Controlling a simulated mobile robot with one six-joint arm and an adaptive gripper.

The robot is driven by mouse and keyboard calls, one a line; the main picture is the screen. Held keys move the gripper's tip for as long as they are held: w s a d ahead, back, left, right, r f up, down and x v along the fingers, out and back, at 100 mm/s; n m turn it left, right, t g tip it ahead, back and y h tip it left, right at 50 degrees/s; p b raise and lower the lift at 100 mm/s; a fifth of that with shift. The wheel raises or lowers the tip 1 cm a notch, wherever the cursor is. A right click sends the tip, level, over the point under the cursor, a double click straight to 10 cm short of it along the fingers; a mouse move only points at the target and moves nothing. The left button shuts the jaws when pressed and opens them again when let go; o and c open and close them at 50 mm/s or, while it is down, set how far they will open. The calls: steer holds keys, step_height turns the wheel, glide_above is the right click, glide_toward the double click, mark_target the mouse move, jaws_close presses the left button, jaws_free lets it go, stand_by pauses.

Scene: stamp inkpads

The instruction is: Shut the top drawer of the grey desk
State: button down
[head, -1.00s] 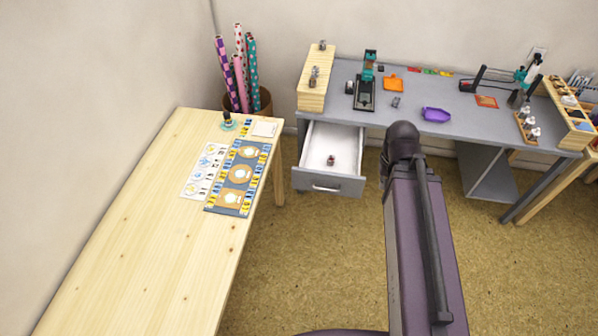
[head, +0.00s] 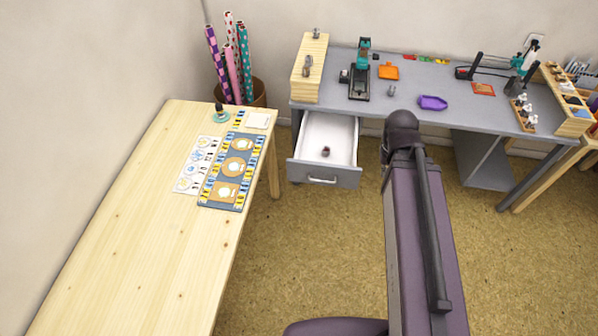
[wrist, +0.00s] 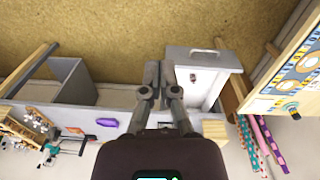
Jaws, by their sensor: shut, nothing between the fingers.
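The grey desk (head: 425,82) stands against the back wall. Its top drawer (head: 324,175) is pulled open at the desk's left end, with a white inside and a bar handle. A small dark object (head: 325,151) lies in it. In the wrist view, which is upside down, the open drawer (wrist: 206,60) is just right of my gripper (wrist: 158,72). The gripper is shut and empty, its fingers together. It appears beside the drawer; I cannot tell whether they touch. My gripper is hidden in the head view behind my own arm.
A light wooden table (head: 150,230) with a game mat (head: 237,172) stands left of the drawer. Paper rolls stand in a basket (head: 258,94) behind it. Stamps, a purple tray (head: 433,103) and tools lie on the desk. The cork floor before the drawer is clear.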

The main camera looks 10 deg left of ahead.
steer(key=w+a+f+n+t+h+b, duration=0.1)
steer(key=w+f+n+t+h+b, duration=0.15)
steer(key=f+b, duration=0.45)
steer(key=w+a+f+n+t+h+b, duration=0.1)
steer(key=w+f+n+b, duration=0.25)
steer(key=f+b, duration=0.35)
steer(key=n+t+y+b, duration=0.4)
steer(key=n+t+b, duration=1)
steer(key=n+b, duration=2.1)
glide_toward(299, 165)
steer(key=s+m+b, duration=0.5)
steer(key=s+m, duration=0.1)
steer(key=shift+s+a+b, duration=0.15)
steer(key=shift+a+b, duration=0.15)
steer(key=shift+b, duration=0.1)
steer(key=shift+f+h, duration=0.1)
steer(key=shift+h, duration=0.15)
steer(key=w, duration=1.3)
steer(key=shift+w+d, duration=0.25)
steer(key=shift+w, duration=0.25)
